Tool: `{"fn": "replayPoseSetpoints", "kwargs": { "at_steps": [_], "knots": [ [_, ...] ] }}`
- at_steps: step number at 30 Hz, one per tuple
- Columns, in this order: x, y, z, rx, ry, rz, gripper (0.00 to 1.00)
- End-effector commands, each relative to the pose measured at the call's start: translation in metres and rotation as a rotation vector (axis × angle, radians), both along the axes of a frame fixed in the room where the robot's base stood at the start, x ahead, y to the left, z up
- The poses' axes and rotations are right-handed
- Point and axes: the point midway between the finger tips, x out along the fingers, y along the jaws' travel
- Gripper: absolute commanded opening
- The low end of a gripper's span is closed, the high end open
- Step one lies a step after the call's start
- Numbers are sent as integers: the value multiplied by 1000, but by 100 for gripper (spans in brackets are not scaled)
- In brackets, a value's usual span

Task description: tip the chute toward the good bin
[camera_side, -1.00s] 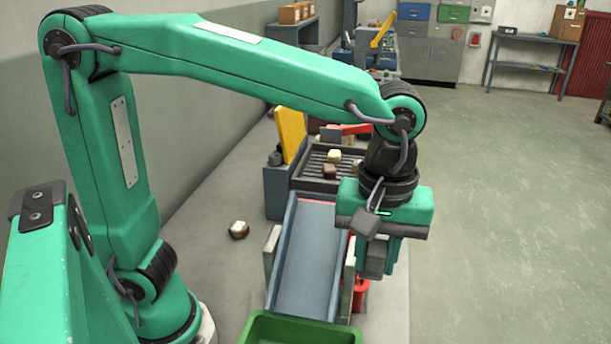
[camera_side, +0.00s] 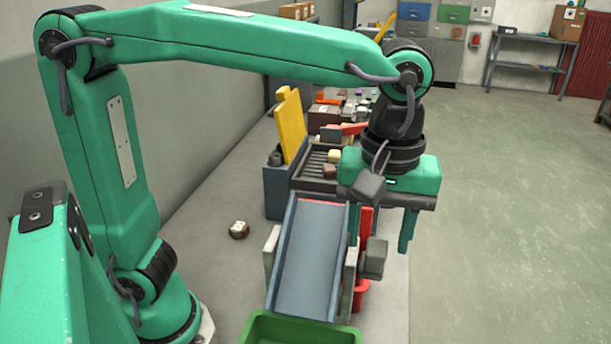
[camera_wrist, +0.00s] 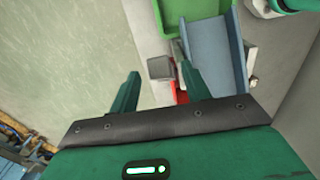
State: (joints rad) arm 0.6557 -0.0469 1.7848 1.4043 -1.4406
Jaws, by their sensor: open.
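The chute (camera_side: 310,262) is a blue-grey trough with raised sides. It slopes down toward the viewer, its low end at the green bin (camera_side: 300,330). A grey block (camera_side: 374,258) stands beside the chute's right side, near an upright red part (camera_side: 366,220). My gripper (camera_side: 381,238) is open and empty, above and around the block's side. In the wrist view the block (camera_wrist: 160,68) appears between the fingertips, apart from them. The left finger is partly hidden in the side view.
Behind the chute is a dark slatted rack (camera_side: 318,172) with small brown and cream pieces, beside a yellow panel (camera_side: 290,125). The floor at right is clear.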

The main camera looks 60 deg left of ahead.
Motion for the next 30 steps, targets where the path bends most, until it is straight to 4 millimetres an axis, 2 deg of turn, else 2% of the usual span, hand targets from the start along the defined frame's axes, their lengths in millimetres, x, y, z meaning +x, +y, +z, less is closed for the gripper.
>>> {"fn": "replayPoseSetpoints", "kwargs": {
  "at_steps": [6,12,23,30],
  "knots": [
    [0,0,25,-1,-1,-1,47],
    [0,0,35,0,0,-1,47],
    [0,0,35,1,1,-1,47],
    [0,0,27,1,1,0,47]
  ]
}}
